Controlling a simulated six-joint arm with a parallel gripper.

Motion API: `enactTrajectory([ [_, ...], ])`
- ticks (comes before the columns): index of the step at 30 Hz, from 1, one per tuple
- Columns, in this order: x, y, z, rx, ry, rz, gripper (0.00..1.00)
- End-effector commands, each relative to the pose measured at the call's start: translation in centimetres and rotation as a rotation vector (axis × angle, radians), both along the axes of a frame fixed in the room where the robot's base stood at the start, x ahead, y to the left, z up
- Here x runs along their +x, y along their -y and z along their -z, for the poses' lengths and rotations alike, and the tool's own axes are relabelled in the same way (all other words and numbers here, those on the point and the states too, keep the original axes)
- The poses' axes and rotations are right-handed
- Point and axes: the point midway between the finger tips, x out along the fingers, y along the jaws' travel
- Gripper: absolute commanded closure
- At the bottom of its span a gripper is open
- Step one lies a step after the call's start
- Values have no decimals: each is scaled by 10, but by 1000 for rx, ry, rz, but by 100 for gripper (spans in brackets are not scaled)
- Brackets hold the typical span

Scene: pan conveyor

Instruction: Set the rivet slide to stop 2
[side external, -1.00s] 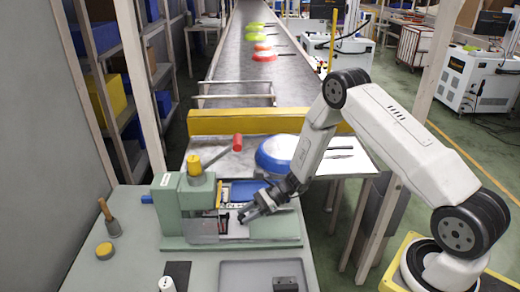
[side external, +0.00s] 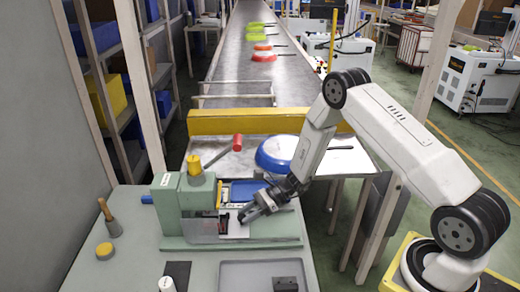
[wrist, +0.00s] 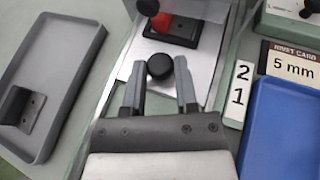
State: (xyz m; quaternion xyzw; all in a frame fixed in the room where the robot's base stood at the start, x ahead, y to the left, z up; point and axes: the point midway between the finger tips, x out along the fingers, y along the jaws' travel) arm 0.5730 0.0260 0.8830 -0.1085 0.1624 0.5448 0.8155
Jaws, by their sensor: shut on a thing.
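The rivet slide is a pale metal plate (wrist: 198,64) with a round black knob (wrist: 160,66) standing on it. My gripper (wrist: 160,80) has one finger on each side of the knob and is shut on it. In the side view, my gripper (side external: 241,217) is low over the green press (side external: 172,212), at its pale plate, and hides the knob. A white strip marked 2 and 1 (wrist: 238,92) lies to the right of the slide, 2 beyond 1. In the wrist view the knob is about level with the 2; no pointer is visible.
A red and black part (wrist: 173,28) sits beyond the knob. A card reads "RIVET CARD 5 mm" (wrist: 292,64), beside a blue tray (wrist: 280,125). A grey tray (wrist: 65,55) lies left. A red-handled lever (side external: 237,143) rises above the press.

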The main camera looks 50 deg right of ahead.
Motion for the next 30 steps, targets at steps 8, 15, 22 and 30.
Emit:
enactTrajectory([
  [8, 0, -1, 0, 1, 0, -2, 100],
  [15, 14, -15, 0, 0, 1, -4, 100],
  [22, 25, -25, 0, 1, 0, 0, 100],
  [30, 26, -25, -1, 1, 4, 0, 37],
])
